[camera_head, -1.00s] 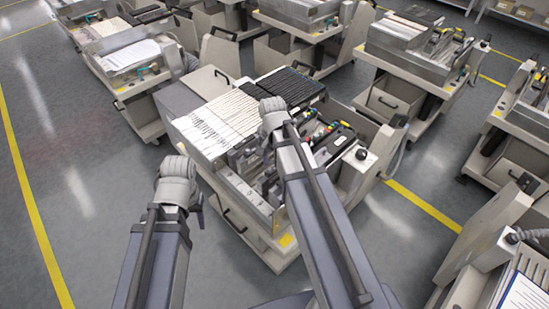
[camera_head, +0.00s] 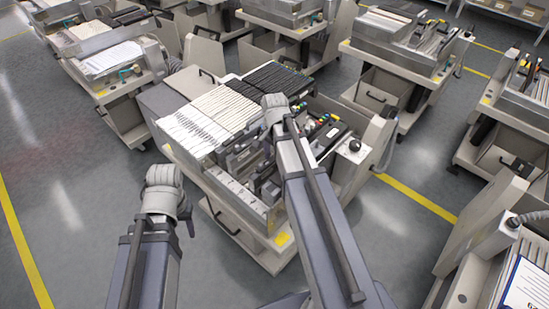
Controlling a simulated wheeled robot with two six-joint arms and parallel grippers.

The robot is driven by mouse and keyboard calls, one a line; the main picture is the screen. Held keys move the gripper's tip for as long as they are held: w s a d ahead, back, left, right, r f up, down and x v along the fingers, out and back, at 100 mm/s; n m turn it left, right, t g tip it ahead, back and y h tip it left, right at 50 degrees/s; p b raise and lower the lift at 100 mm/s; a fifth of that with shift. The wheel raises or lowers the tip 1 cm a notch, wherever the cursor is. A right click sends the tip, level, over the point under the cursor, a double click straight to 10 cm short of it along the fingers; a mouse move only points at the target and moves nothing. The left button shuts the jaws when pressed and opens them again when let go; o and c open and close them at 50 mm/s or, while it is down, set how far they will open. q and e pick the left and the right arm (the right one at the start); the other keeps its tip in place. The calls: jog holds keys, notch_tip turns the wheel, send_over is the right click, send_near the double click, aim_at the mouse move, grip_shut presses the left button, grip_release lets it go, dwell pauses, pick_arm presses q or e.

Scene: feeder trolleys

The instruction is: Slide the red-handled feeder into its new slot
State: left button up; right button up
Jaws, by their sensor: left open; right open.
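A feeder trolley (camera_head: 196,178) stands in the middle, carrying rows of pale and black feeders. Coloured handle ends, red, yellow and green among them, show at its right part (camera_head: 322,119). They are too small to single out the red-handled feeder or its new slot for certain. My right arm reaches over the trolley's near side and covers part of the feeders. My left arm ends in view at the left, over the floor beside the trolley. The jaws of both grippers are hidden behind my own arms, and I see nothing held.
Another loaded trolley (camera_head: 122,100) stands behind at the left, and one (camera_head: 390,75) at the back right. A trolley with a blue-edged sheet (camera_head: 525,285) is close at the lower right. Grey floor (camera_head: 60,170) is free at the left.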

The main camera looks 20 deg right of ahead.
jog(key=shift+f+b, duration=1.5)
jog(key=shift+f, duration=0.5)
jog(key=shift+c, duration=0.3)
grip_shut()
jog(key=shift+w+d, duration=0.3)
jog(key=shift+d, duration=0.35)
jog(key=shift+w+d, duration=0.25)
jog(key=shift+d, duration=0.35)
jog(key=shift+o, duration=0.3)
grip_release()
jog(key=shift+r, duration=0.1)
